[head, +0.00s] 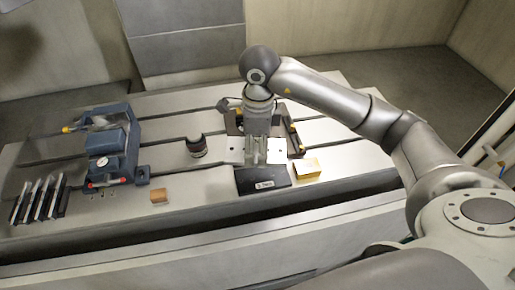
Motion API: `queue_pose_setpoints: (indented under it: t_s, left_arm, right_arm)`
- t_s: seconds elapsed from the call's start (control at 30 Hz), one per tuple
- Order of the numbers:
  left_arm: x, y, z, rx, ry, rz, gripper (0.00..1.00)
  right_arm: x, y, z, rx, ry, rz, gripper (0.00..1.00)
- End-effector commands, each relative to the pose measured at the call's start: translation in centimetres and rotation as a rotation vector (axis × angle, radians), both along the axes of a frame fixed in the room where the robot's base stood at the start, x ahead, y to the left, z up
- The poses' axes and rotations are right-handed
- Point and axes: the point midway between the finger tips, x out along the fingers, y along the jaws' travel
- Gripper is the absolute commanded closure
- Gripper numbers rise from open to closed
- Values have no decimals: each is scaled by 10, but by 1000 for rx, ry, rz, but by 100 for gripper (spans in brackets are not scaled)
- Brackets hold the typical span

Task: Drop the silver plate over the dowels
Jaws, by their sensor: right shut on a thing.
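The silver plate (233,151) is in the head view just right of the middle of the slotted table. My right gripper (257,158) points down and is shut on the plate. The plate shows on both sides of the fingers. Behind the plate and my wrist is a dark frame-like base (232,124) with brass-coloured parts along its right side. My gripper and the plate hide much of this base. I cannot make out the dowels, nor tell whether the plate touches anything below it. My left gripper is out of view.
A black labelled block (263,184) lies in front of the plate, with a brass block (307,170) to its right. Farther left are a brown block (159,195), a blue vise (110,150) and a rack of thin plates (40,200).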

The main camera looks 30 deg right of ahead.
Motion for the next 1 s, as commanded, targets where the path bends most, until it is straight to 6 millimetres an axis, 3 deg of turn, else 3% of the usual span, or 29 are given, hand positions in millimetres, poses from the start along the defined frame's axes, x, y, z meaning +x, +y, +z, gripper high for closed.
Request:
queue_pose_setpoints:
  t_s: [1.0]
  left_arm:
    - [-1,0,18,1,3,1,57]
  right_arm:
    - [52,-26,1,27,27,-1451,68]
